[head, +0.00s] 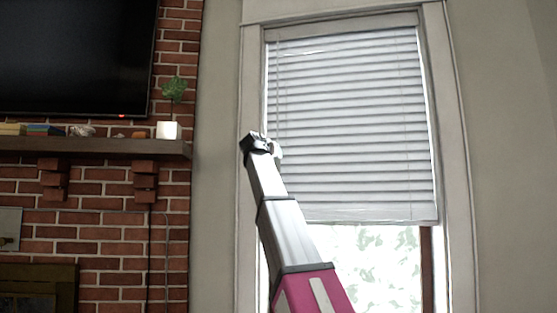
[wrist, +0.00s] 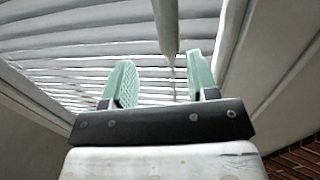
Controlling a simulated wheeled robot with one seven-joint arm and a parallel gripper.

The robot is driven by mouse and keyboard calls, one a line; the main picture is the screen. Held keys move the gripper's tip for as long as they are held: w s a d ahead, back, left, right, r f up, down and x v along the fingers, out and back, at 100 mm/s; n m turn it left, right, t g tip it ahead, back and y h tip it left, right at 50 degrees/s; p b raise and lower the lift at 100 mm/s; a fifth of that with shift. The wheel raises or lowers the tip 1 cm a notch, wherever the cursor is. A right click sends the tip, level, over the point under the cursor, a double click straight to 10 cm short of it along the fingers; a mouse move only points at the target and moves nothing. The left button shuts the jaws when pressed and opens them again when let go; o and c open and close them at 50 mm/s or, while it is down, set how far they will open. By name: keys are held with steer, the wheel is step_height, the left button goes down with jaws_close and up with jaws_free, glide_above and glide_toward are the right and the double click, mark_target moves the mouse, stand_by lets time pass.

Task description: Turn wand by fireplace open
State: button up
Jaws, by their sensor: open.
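The blinds (head: 355,130) are lowered over the upper part of the window, with their slats looking closed in the head view. A thin wand (head: 277,80) seems to hang at their left side. In the wrist view, the pale wand (wrist: 166,25) comes down from the top edge, between the two green finger pads or just beyond them. My gripper (wrist: 163,82) is open, with a gap on both sides of the wand. In the head view, my gripper (head: 263,148) is raised at the left edge of the blinds; my arm hides part of the window.
A brick fireplace wall with a wooden mantel (head: 90,148) stands to the left. A potted plant (head: 169,129) sits near the mantel's end, and a dark television (head: 75,55) hangs above. The window frame (head: 252,90) is close to my gripper.

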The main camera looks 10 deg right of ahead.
mark_target(278, 162)
steer(key=w+d+t+y, duration=0.1)
steer(key=w+d, duration=0.3)
steer(key=w, duration=0.4)
steer(key=shift+w+f+n+y, duration=0.15)
steer(key=shift+w+n+y, duration=0.15)
steer(key=shift+w+n, duration=0.1)
steer(key=c, duration=0.9)
